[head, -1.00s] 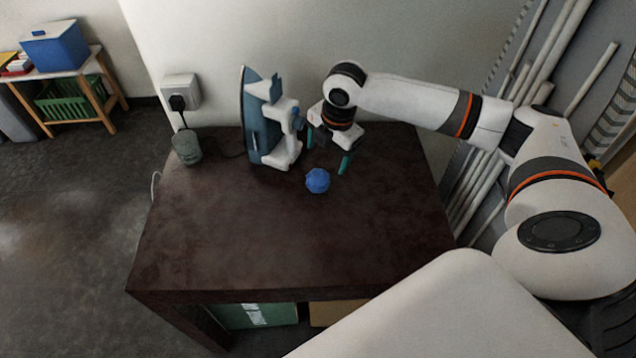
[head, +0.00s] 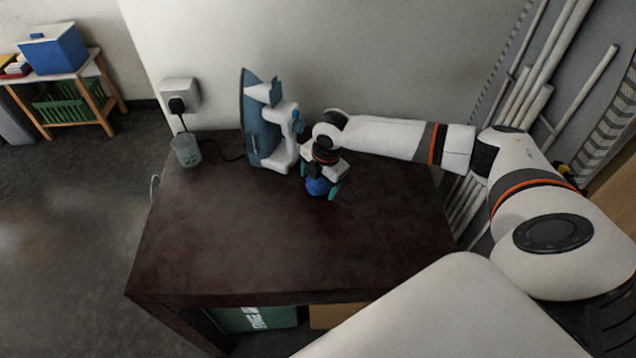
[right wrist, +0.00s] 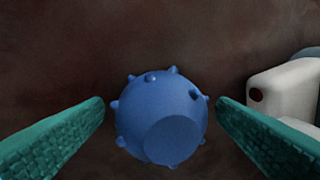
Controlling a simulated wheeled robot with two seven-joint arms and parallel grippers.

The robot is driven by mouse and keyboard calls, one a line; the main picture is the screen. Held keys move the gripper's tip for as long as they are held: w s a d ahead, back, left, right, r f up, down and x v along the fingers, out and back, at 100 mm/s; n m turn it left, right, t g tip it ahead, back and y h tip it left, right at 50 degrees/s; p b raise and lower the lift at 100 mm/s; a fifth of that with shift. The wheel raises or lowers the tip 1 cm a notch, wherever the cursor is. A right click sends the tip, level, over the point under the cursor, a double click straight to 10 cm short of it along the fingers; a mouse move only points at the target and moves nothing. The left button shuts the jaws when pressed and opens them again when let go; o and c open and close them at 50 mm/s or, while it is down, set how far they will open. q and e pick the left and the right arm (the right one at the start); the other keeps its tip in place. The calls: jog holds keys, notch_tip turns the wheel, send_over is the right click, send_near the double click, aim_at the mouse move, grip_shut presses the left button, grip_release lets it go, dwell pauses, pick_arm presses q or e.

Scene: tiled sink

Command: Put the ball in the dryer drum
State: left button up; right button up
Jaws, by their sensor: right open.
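The blue ball (head: 318,187) with small knobs lies on the dark table (head: 290,245), just right of the iron. In the right wrist view the ball (right wrist: 160,118) sits between two teal fingers, with a gap on each side. My right gripper (head: 320,190) is open and points down over the ball, one finger on either side of it. The right gripper's fingers also show in the right wrist view (right wrist: 160,125). My left gripper is not in view. No dryer drum shows in these frames.
A blue and white iron (head: 266,125) stands upright close to the left of my right gripper. A glass (head: 186,151) stands at the table's back left corner, near a wall socket (head: 180,95). The front of the table is clear. White pipes (head: 540,70) stand at the right.

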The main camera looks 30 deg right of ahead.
jog(key=c, duration=1.2)
